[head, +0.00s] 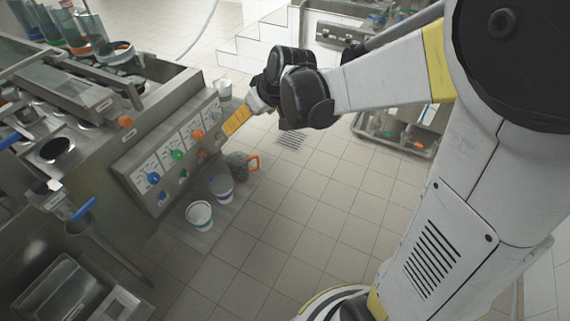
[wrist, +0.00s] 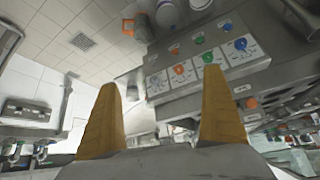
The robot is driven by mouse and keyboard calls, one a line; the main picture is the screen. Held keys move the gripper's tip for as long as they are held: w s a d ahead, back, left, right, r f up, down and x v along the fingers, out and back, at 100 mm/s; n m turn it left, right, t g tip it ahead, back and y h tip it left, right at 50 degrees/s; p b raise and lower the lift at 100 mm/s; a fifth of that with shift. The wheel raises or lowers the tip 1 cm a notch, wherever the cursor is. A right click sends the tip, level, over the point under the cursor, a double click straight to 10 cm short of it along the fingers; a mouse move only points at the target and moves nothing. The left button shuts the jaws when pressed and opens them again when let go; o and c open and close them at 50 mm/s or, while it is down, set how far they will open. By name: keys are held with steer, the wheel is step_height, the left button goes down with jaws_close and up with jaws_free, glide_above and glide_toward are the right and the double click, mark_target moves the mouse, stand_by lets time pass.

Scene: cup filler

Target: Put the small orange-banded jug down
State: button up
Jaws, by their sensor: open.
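My gripper (head: 236,122) is in front of the right end of the control panel. In the wrist view its two yellow fingers (wrist: 160,80) are wide apart with nothing held between them. A small pale cup-shaped vessel (head: 222,88) stands at the panel's far right corner, just beyond the gripper; I cannot make out an orange band on it. A grey jug with an orange handle (head: 238,166) stands upright below the panel, apart from the gripper. It also shows at the top of the wrist view (wrist: 141,28). A vessel with orange inside its rim (head: 115,53) stands on the machine top.
The machine's control panel (head: 170,153) has several coloured knobs. A purple-banded vessel (head: 221,187) and a white teal-banded cup (head: 199,214) stand in front of it on a low ledge. The tiled floor (head: 300,215) to the right is clear. Steps (head: 262,47) lie behind.

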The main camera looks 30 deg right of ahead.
steer(key=s+r+m+h, duration=0.2)
steer(key=s+r+m, duration=0.1)
steer(key=s, duration=1.9)
steer(key=shift+a+r+t, duration=0.2)
steer(key=shift+r+t, duration=0.1)
steer(key=shift+r, duration=0.25)
